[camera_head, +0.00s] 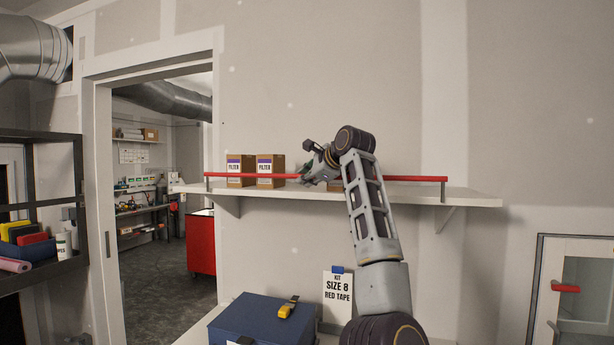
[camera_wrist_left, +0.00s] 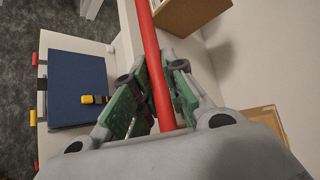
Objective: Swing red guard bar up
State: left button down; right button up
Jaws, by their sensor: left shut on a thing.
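The red guard bar (camera_head: 410,179) runs level along the front of the white wall shelf (camera_head: 470,195), a little above its edge, with a short post at each end. My left gripper (camera_head: 307,180) reaches the bar near its middle and is shut on it, just right of the filter boxes. In the left wrist view, the bar (camera_wrist_left: 150,50) passes between the green finger pads of my left gripper (camera_wrist_left: 161,80). My left forearm hides part of the bar and shelf. My right gripper is out of view.
Two cardboard filter boxes (camera_head: 270,165) stand on the shelf behind the bar. An open doorway is at left; the wall above the shelf is bare.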

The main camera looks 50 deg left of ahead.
pick_arm(q)
jog(key=c, duration=1.5)
grip_release()
jog(key=shift+s+r, duration=0.1)
jog(key=shift+r, duration=0.15)
jog(key=shift+o, duration=0.2)
jog(key=shift+d, duration=0.1)
jog(key=shift+f, duration=0.1)
jog(key=v, duration=1.2)
